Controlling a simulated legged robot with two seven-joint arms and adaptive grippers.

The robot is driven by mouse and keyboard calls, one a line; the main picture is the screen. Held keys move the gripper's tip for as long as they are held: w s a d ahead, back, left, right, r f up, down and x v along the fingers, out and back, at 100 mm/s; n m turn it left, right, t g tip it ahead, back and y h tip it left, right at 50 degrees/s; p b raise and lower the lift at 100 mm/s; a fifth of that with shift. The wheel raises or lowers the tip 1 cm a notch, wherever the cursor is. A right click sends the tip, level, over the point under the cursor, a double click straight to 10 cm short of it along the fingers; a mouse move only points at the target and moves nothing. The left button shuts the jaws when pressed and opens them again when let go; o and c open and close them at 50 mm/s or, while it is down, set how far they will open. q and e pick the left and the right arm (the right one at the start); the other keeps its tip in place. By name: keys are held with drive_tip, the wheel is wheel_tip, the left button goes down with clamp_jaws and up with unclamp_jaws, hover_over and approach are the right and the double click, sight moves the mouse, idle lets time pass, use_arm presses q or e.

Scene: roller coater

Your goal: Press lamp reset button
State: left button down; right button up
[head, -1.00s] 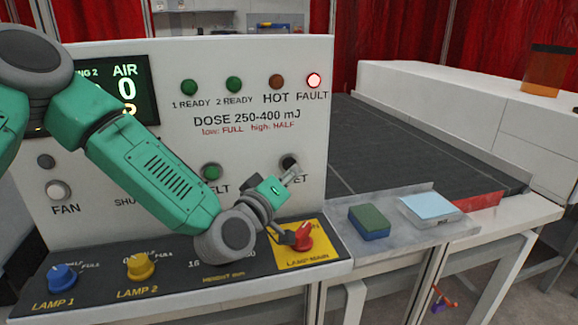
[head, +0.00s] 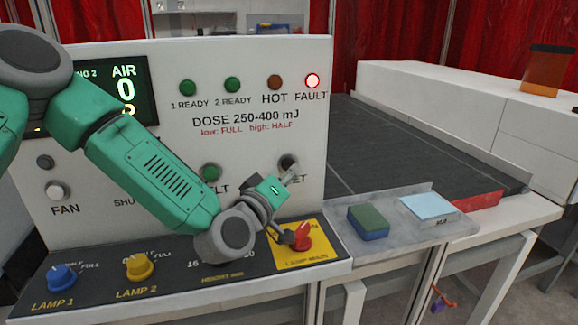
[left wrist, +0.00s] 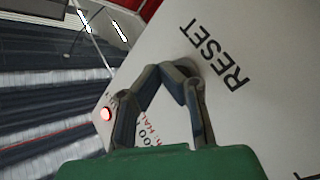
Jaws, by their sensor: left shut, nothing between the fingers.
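The dark reset button (head: 288,161) is on the upright panel, with its label partly covered by my left gripper. My left gripper (head: 293,176) is shut and empty, its fingertips at or just in front of the button's lower edge. In the left wrist view the closed fingertips (left wrist: 172,70) lie beside the RESET lettering (left wrist: 216,54) and hide most of the button. I cannot tell whether they touch it. The FAULT light (head: 312,80) glows red. My right gripper is not in view.
Below the gripper is the red lamp main knob (head: 303,236) on a yellow plate. A yellow knob (head: 139,266) and a blue knob (head: 62,277) stand further left. A green-and-blue sponge (head: 368,222) and a light blue pad (head: 428,206) lie on the right ledge.

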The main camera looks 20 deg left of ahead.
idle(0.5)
use_arm(q)
drive_tip(key=shift+w+a+r, duration=0.1)
drive_tip(key=shift+w+a, duration=0.1)
drive_tip(key=shift+w, duration=0.1)
drive_tip(key=shift+w+a, duration=0.25)
drive_tip(key=shift+w, duration=0.1)
idle(0.7)
idle(0.3)
drive_tip(key=shift+s+d, duration=0.5)
drive_tip(key=shift+s, duration=0.2)
drive_tip(key=s+d, duration=0.2)
drive_tip(key=s+b, duration=0.1)
drive_tip(key=s, duration=0.1)
drive_tip(key=shift+s+d, duration=0.1)
drive_tip(key=shift+d, duration=0.3)
idle(0.6)
